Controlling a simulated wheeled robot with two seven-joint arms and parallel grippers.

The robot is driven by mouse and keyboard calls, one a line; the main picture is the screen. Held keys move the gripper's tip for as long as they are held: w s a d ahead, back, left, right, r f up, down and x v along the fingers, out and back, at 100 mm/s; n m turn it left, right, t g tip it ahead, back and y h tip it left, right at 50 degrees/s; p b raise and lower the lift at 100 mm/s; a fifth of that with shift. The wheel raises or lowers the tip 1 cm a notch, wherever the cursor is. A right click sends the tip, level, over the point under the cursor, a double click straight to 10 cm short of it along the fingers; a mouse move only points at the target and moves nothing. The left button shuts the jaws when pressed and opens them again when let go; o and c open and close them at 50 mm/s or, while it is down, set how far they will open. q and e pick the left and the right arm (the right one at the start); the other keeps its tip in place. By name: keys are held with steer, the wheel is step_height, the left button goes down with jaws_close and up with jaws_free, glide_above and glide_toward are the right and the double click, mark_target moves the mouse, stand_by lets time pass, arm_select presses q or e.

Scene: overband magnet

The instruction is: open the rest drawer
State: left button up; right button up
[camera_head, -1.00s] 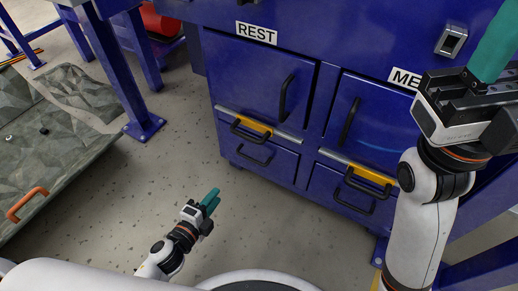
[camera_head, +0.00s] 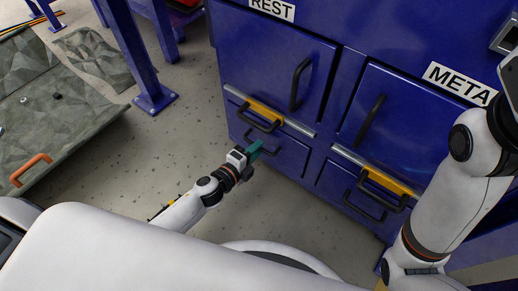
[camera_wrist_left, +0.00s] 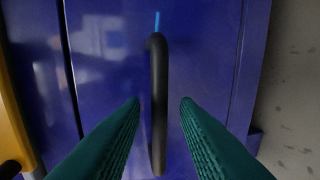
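The rest drawer (camera_head: 290,158) is the low blue front under the REST label (camera_head: 272,8); it looks shut. Its black bar handle (camera_wrist_left: 159,90) stands between my left fingers in the left wrist view. My left gripper (camera_head: 256,149) is at this drawer in the head view, partly covering the handle. It is open, with a teal finger on each side of the bar and visible gaps to both. How deep the bar sits between the fingers is hard to tell.
Above the drawer are a yellow piece with a black handle (camera_head: 265,111) and a blue door with a black handle (camera_head: 300,84). A matching drawer (camera_head: 352,196) is to the right. A grey tray with an orange handle (camera_head: 31,169) lies left. Floor between is clear.

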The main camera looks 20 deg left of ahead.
arm_select(q)
steer(key=shift+x, duration=1.05)
jaws_close()
